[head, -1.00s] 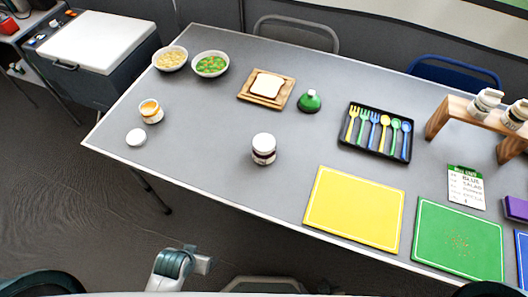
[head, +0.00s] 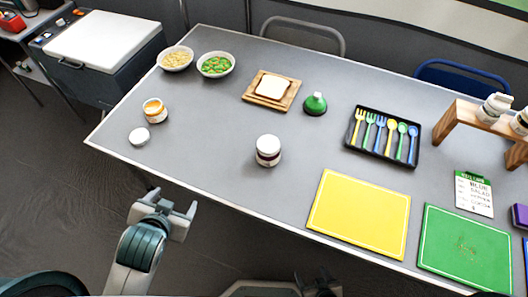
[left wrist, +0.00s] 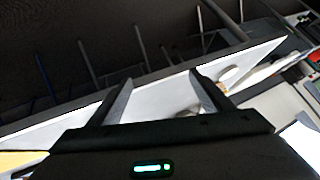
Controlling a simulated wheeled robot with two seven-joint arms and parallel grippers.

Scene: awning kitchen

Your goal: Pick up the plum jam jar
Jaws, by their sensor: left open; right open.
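The jar with a white lid and dark contents, which I take as the plum jam jar (head: 268,151), stands upright on the grey table, left of the yellow mat. My left gripper (head: 172,203) is open and empty off the table's front edge, to the left of and nearer than the jar, apart from it. Its two spread fingers also show in the left wrist view (left wrist: 160,92), with pale tabletop beyond them; I cannot make out the jar there. A dark part at the bottom edge of the head view seems to be my right gripper (head: 318,285), open and mostly cut off.
An open orange jar (head: 155,111) and a loose white lid (head: 139,136) are on the left. A yellow mat (head: 360,215) lies right. Table around the jar is clear.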

